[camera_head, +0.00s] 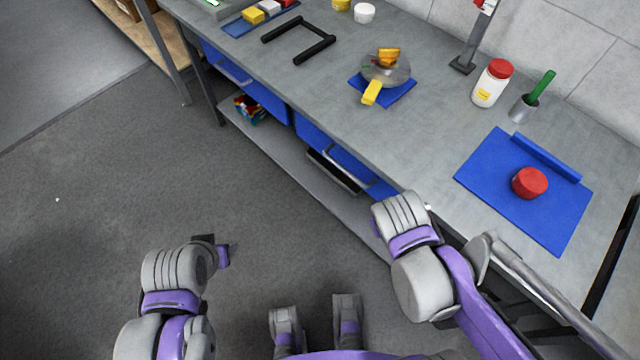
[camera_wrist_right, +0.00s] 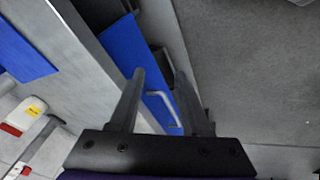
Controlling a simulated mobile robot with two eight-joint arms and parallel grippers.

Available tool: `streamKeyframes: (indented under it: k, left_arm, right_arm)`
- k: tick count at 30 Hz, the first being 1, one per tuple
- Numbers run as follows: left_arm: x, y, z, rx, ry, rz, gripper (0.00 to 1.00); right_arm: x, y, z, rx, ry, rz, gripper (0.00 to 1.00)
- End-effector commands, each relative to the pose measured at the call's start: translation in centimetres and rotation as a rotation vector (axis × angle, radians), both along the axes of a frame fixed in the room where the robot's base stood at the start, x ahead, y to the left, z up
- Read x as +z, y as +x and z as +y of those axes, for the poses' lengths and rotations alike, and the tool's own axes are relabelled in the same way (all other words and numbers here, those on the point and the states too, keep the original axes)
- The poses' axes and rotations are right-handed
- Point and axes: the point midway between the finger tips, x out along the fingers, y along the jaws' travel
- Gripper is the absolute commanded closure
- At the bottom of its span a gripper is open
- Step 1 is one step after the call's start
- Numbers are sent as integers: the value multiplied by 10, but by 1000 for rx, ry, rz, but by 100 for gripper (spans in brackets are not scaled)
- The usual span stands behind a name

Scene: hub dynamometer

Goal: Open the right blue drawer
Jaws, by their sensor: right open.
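The right blue drawer (camera_head: 318,141) sits under the workbench top, with a pale bar handle (camera_head: 346,169) on its front. The drawer looks closed. In the right wrist view the blue front (camera_wrist_right: 124,47) and the handle (camera_wrist_right: 163,104) show beyond my right gripper (camera_wrist_right: 160,75). Its fingers are apart and empty, and the handle appears between them; contact cannot be judged. In the head view my right wrist hides the fingers and part of the drawer's right end. My left gripper (camera_head: 217,251) is low over the floor, away from the bench; its jaw opening is unclear.
The left blue drawer (camera_head: 245,82) is farther along the bench. A lower shelf (camera_head: 290,163) runs beneath, holding a dark bin and colourful items. On the bench top (camera_head: 420,140) are a blue mat (camera_head: 490,180), a red-lidded jar (camera_head: 491,84) and a black frame. Floor to the left is clear.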

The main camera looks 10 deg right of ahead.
Motion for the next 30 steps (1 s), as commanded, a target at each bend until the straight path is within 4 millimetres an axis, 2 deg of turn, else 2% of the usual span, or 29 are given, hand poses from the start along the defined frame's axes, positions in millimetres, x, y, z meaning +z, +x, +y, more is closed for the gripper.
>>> streamKeyframes:
  k: [1, 5, 8, 13, 18, 22, 26, 30]
  left_arm:
    - [-20, -2, 0, 0, 0, 6, 50]
    - [-47, -4, 0, 0, 0, 15, 50]
    - [-67, -4, 0, 0, 0, 21, 50]
    - [-102, -3, 0, 0, 0, 33, 50]
    - [-126, -1, 0, 0, 0, 42, 50]
    - [-134, -1, 0, 0, 0, 44, 50]
    - [-135, 0, 0, 0, 0, 45, 50]
    - [-138, 0, 0, 0, 0, 46, 50]
  right_arm:
    - [-19, 13, 4, 53, -85, 28, 53]
    - [-41, 45, 9, 145, -328, 60, 53]
    - [-54, 72, 22, 196, -517, 48, 53]
    - [-71, 112, 65, 239, -814, -44, 53]
    - [-79, 127, 111, 231, -1012, -166, 53]
    - [-79, 128, 131, 217, -1083, -225, 53]
    - [-78, 131, 131, 210, -1104, -244, 53]
    - [-81, 142, 116, 207, -1104, -241, 53]
